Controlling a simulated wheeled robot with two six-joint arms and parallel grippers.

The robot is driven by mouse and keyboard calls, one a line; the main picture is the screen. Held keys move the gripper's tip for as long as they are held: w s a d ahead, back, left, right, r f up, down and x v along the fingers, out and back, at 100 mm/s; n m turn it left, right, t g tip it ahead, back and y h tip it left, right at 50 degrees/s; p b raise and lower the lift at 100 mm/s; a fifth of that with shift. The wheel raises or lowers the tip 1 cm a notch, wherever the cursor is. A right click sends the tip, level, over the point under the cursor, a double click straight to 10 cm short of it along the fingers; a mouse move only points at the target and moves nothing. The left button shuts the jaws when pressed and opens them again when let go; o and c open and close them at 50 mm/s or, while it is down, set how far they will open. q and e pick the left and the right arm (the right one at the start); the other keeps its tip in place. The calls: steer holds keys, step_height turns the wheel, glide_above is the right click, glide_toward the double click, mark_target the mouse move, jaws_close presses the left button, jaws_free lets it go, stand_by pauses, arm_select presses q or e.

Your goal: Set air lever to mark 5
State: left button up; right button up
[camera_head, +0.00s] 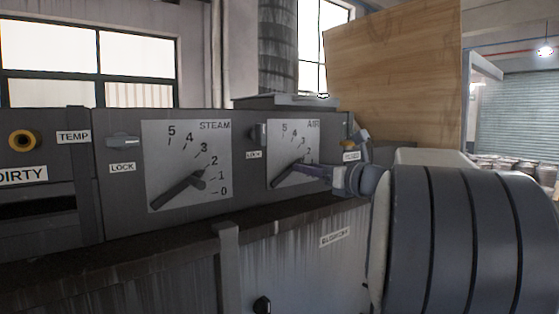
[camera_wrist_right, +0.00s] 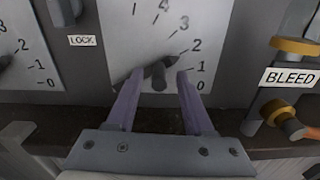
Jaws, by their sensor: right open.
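The AIR dial (camera_head: 292,140) is a pale plate with numbers on the dark panel; it also shows in the right wrist view (camera_wrist_right: 170,35). Contact cannot be told. My left gripper is not in view.
The STEAM dial (camera_head: 160,150) with its own lever (camera_head: 178,191) is to the left. A lock knob (camera_head: 258,134) sits beside the AIR dial. BLEED valve parts (camera_wrist_right: 285,107) are close on the right. A dark ledge (camera_head: 190,230) runs below the panel.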

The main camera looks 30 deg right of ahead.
steer(key=shift+w, duration=0.75)
steer(key=shift+a, duration=0.1)
jaws_close()
stand_by(0.8)
